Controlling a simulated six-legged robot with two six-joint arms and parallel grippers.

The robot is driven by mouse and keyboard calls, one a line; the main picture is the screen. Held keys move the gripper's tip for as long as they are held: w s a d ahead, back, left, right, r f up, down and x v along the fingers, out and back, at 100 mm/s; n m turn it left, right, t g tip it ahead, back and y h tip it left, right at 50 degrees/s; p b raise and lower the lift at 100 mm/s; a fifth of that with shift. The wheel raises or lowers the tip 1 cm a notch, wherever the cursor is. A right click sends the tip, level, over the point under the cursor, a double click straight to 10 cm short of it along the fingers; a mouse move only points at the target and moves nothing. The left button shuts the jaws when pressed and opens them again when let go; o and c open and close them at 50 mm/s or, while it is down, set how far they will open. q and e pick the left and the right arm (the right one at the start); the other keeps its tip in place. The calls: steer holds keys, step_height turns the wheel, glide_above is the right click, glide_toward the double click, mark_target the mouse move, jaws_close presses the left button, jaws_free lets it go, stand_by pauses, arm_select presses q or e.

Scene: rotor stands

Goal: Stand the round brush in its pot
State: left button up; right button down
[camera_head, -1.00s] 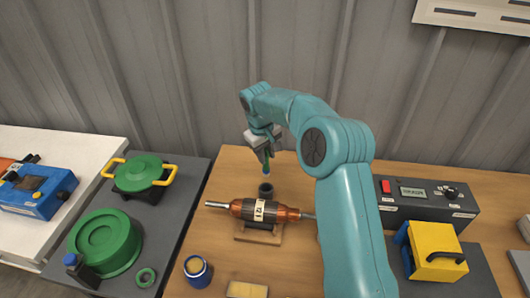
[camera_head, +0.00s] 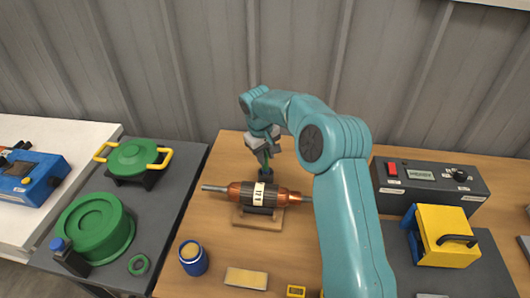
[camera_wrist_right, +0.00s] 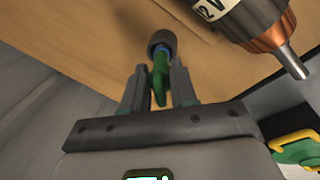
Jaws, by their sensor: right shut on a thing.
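The round brush (camera_wrist_right: 159,75) has a green handle, and my right gripper (camera_wrist_right: 158,88) is shut on it. The pot (camera_wrist_right: 162,42) is a small dark round cup on the wooden bench. In the right wrist view the brush's far end, with a bit of blue, meets the pot's mouth and its tip is hidden there. In the head view my right gripper (camera_head: 264,158) is just above the pot (camera_head: 266,176), behind the rotor. How deep the brush sits cannot be told. My left gripper is not in view.
A copper-wound rotor (camera_head: 245,193) lies on a wooden stand just in front of the pot. A blue jar (camera_head: 194,262) and a tan block (camera_head: 246,278) are nearer. A grey meter box (camera_head: 430,183) and a yellow device (camera_head: 440,235) stand right; green lidded pots (camera_head: 95,225) stand left.

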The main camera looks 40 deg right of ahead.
steer(key=shift+a+f, duration=0.1)
steer(key=shift+f, duration=0.2)
steer(key=shift+r, duration=0.1)
steer(key=shift+s, duration=0.1)
steer(key=c, duration=0.8)
jaws_free()
step_height(320, 180, up, 16)
steer(key=a, duration=0.2)
steer(key=shift+a, duration=0.3)
